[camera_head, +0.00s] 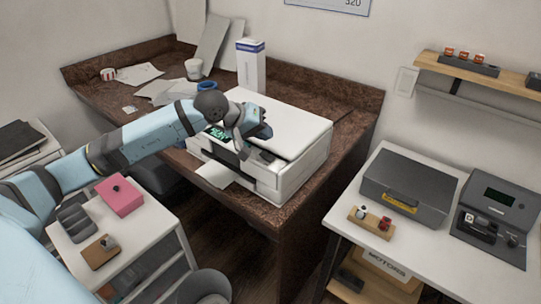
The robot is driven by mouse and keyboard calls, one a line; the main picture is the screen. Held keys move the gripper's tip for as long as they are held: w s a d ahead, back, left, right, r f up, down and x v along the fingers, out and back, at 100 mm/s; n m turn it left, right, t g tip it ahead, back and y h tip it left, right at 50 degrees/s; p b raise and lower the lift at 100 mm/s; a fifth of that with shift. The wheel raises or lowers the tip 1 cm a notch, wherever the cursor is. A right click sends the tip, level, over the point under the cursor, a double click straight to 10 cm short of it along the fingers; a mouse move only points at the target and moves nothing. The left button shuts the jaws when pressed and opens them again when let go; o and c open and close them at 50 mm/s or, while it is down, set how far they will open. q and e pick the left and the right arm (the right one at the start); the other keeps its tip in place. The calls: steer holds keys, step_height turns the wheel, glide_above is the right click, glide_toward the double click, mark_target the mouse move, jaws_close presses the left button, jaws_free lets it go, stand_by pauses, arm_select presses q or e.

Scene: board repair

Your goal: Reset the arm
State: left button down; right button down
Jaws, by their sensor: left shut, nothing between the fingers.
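My left arm (150,135) is light blue with dark joints. It reaches in from the left over the low cabinet to the white printer-like machine (300,150) on the brown desk. My left gripper (243,148) is shut with nothing in it. It is at the front of the machine, beside a small panel with green marks (216,133). I cannot tell whether the fingers touch the machine. The wrist hides part of the machine's top left. My right gripper is not in view.
The brown desk (140,58) holds papers, a cup (193,69) and a tall white box (251,66). A white cabinet at lower left carries a pink box (120,195) and grey bins (76,223). A white table (440,238) at right holds a grey case (408,187) and a dark device (492,222).

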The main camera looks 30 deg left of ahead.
arm_select(q)
steer(key=shift+a+r, duration=0.15)
steer(key=shift+r, duration=0.7)
steer(key=d+n+h, duration=0.1)
steer(key=s+d+f+h+p, duration=0.1)
steer(key=d, duration=0.1)
steer(key=s+d+f+n, duration=0.1)
steer(key=d, duration=0.1)
steer(key=shift+n+g+h, duration=0.3)
steer(key=shift+h, duration=0.1)
steer(key=s+d+f+n+t+h+p, duration=0.25)
steer(key=s+d+n, duration=0.2)
steer(key=n, duration=0.85)
steer(key=s+d+f+n+t+h+p, duration=0.1)
steer(key=s+d+n+t+h+p, duration=0.4)
steer(key=n, duration=0.7)
steer(key=s+d+f+m+g+y+p, duration=0.1)
steer(key=s+f+m+y, duration=0.5)
steer(key=m, duration=1.2)
steer(key=s+d+f+m+g+y+p, duration=0.1)
steer(key=s+f+m+y, duration=0.5)
steer(key=m, duration=1.2)
steer(key=s+d+f+g, duration=0.1)
steer(key=s+f+g, duration=0.1)
steer(key=f, duration=0.3)
steer(key=shift+s+d+f, duration=0.15)
steer(key=shift+s+d, duration=0.05)
steer(key=shift+s, duration=0.55)
